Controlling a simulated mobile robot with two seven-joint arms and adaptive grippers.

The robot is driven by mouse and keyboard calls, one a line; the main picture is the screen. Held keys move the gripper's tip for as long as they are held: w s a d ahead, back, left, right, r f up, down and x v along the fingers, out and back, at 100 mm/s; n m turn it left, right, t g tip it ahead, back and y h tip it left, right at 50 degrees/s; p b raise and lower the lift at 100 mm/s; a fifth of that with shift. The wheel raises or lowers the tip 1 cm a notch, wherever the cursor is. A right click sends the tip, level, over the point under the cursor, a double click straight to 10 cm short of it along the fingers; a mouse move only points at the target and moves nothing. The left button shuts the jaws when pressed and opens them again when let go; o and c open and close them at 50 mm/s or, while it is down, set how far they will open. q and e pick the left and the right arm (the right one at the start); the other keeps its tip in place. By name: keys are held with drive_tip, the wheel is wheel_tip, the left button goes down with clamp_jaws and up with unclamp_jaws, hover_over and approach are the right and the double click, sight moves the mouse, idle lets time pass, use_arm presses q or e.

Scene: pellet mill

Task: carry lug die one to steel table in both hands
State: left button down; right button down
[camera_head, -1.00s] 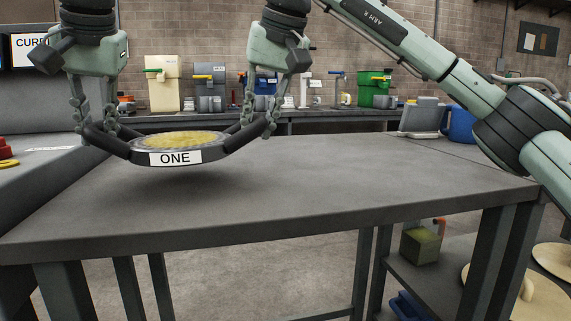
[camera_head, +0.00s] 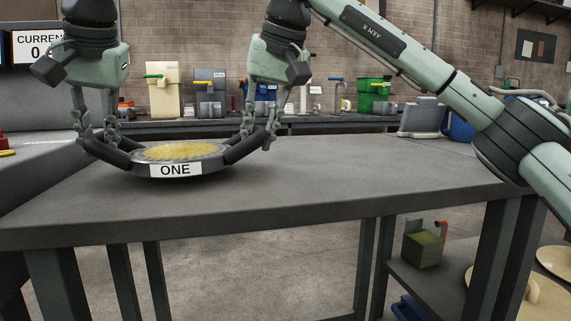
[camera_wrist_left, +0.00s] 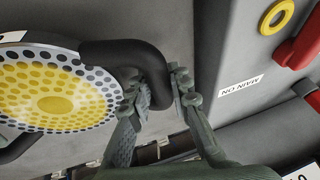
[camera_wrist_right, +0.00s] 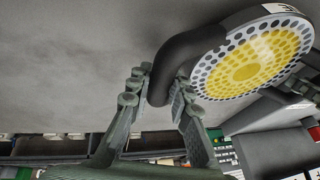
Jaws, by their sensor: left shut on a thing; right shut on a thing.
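Lug die one (camera_head: 180,152) is a round metal disc with a yellow perforated middle, a white "ONE" label and a black curved handle at each side. It is level, over the left part of the grey steel table (camera_head: 350,185), with its shadow close beneath. I cannot tell whether it touches the tabletop. My left gripper (camera_head: 98,143) is shut on the left handle, which also shows in the left wrist view (camera_wrist_left: 125,52). My right gripper (camera_head: 256,138) is shut on the right handle, also seen in the right wrist view (camera_wrist_right: 185,52).
The tabletop right of the die is clear. A grey machine surface with a red and yellow part (camera_head: 5,148) stands at the left. A back bench holds several machines, including a green one (camera_head: 374,95). A lower shelf holds a green container (camera_head: 422,248).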

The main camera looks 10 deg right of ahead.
use_arm(q)
drive_tip(key=shift+f+b, duration=0.65)
drive_tip(key=shift+b, duration=0.05)
use_arm(e)
drive_tip(key=shift+f, duration=0.65)
use_arm(q)
drive_tip(key=c, duration=1.4)
unclamp_jaws()
drive_tip(key=shift+s, duration=0.1)
use_arm(e)
drive_tip(key=c, duration=1.4)
unclamp_jaws()
drive_tip(key=shift+s, duration=0.1)
use_arm(q)
drive_tip(key=v, duration=1.1)
drive_tip(key=shift+s+r, duration=0.1)
drive_tip(key=shift+r, duration=0.25)
drive_tip(key=shift+d+r, duration=0.1)
use_arm(e)
drive_tip(key=shift+s+r, duration=0.1)
drive_tip(key=shift+r, duration=0.05)
drive_tip(key=v, duration=1.1)
drive_tip(key=shift+r, duration=0.35)
drive_tip(key=shift+s+d, duration=0.1)
